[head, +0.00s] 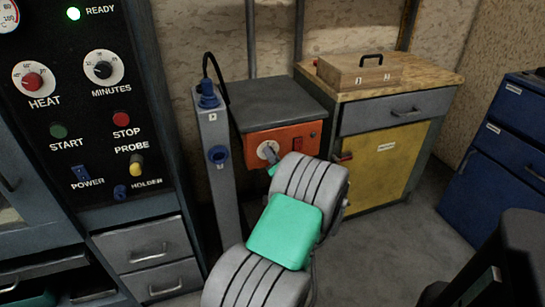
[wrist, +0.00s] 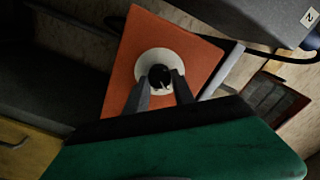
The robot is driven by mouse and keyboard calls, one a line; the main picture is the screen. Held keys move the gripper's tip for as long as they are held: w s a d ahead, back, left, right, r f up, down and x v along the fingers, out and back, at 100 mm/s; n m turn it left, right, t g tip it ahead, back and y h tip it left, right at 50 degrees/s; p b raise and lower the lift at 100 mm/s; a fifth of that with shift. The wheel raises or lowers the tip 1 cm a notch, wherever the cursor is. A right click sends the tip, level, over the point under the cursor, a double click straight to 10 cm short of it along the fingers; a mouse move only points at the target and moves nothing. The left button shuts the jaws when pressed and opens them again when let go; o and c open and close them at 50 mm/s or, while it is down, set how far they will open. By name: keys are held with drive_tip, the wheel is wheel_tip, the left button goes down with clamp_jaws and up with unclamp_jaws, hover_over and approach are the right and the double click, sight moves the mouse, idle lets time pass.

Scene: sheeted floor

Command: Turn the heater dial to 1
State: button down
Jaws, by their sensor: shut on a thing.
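The heater is a grey box with an orange front panel (head: 290,136) in the middle of the head view. Its dial (head: 264,149) has a white round plate, partly covered by my gripper (head: 271,157). In the wrist view the orange panel (wrist: 138,42) appears tilted, with the white plate (wrist: 144,65) and a black knob (wrist: 160,76) at its centre. My gripper (wrist: 160,84) has its two fingers on either side of the knob, shut on it. The knob's pointer is small, and I cannot read any numbers on the plate.
A grey post (head: 222,165) with blue fittings and a black hose stands just left. A wooden-topped cabinet (head: 358,113) with a yellow door is at right. A black control panel (head: 96,105) is at left.

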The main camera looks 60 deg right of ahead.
drive_tip(key=c, duration=1.1)
unclamp_jaws()
drive_tip(key=shift+o, duration=0.2)
drive_tip(key=v, duration=0.7)
drive_tip(key=shift+s+a, duration=0.3)
